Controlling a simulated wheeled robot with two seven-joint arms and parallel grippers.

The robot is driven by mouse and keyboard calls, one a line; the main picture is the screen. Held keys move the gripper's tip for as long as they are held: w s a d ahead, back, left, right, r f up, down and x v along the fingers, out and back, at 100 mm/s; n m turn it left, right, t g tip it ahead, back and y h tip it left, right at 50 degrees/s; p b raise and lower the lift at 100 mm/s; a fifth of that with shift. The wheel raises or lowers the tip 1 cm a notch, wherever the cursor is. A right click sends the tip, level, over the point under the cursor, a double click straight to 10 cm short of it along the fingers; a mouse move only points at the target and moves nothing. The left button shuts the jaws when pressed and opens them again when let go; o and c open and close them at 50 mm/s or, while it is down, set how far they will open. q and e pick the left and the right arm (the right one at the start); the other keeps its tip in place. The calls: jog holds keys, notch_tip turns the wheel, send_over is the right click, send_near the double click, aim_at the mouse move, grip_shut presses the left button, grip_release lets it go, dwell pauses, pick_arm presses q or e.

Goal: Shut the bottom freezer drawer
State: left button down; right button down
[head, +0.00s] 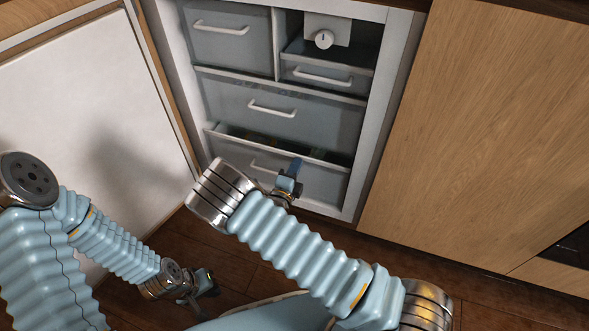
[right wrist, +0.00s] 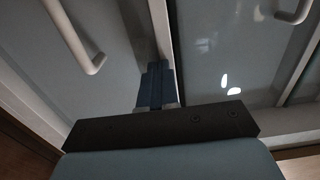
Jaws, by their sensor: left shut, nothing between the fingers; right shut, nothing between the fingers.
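The bottom freezer drawer (head: 325,183) is a grey translucent drawer with a white handle, low in the freezer. It stands a little out, with a dark gap showing above its top edge. My right gripper (head: 294,168) is shut and empty at the upper part of its front, right of the handle, which my arm partly hides. In the right wrist view, the blue fingertips (right wrist: 157,75) are together near the drawer's pale top edge; I cannot tell whether they touch it. My left gripper (head: 208,283) is shut and empty, low over the floor at left.
The drawer above (head: 315,113) and the upper-left drawer (head: 228,45) look shut. The open white freezer door (head: 85,110) stands at left. A wooden cabinet front (head: 470,130) closes off the right. Dark wooden floor (head: 245,265) lies in front.

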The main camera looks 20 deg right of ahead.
pick_arm(q)
jog(key=shift+f, duration=0.1)
pick_arm(e)
jog(key=x, duration=0.5)
jog(key=shift+r, duration=0.15)
